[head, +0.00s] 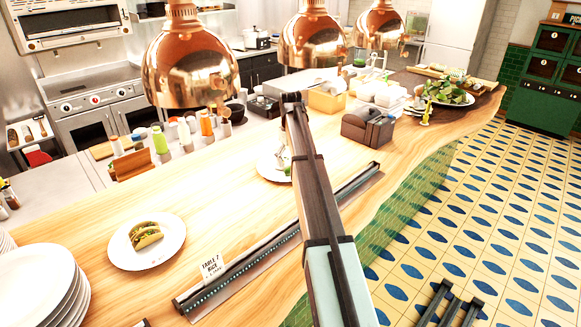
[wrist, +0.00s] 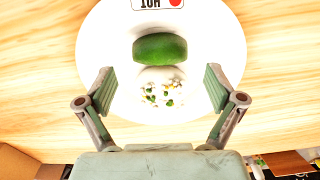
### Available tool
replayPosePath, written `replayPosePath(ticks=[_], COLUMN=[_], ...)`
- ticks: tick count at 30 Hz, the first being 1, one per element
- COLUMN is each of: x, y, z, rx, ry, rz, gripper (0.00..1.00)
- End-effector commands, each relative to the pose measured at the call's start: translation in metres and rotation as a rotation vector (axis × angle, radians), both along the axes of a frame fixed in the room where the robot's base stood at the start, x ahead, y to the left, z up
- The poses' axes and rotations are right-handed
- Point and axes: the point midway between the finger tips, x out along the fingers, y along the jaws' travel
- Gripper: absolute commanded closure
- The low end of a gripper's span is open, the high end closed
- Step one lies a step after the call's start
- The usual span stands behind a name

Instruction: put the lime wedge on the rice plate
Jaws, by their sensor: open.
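A white plate (wrist: 100,50) with a small mound of rice (wrist: 163,97) flecked with green and yellow lies under my gripper in the wrist view. A dark green oval piece (wrist: 160,48), seemingly the lime wedge, lies over the plate against the rice mound's upper side; whether they touch is unclear. My gripper (wrist: 159,89) is open and empty, its fingers on either side of the rice, with the green piece a little beyond the fingertips. In the head view my arm hides much of this plate (head: 266,168).
A plate (head: 120,254) of tacos (head: 146,235) and a "Table 7 Rice" card (head: 212,267) stand at the counter's left. Stacked plates (head: 40,290) are at lower left. Copper lamps (head: 190,65) hang above. A dark device (head: 368,127) stands right of my arm.

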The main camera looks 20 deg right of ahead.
Motion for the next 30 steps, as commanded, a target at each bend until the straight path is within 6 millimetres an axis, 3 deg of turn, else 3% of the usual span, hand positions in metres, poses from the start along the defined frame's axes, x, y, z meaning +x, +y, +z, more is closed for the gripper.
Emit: replayPosePath(ticks=[6, 13, 19, 30], x=[0.002, 0.001, 0.0, 0.0], y=[-0.001, -0.001, 0.0, 0.0], z=[0.043, 0.078, 0.09, 0.091], rx=[0.0, 0.0, 0.0, 0.0], ry=[-0.002, -0.002, 0.0, 0.0], rz=[0.0, 0.0, 0.0, 0.0], gripper=[0.07, 0.07, 0.07, 0.07])
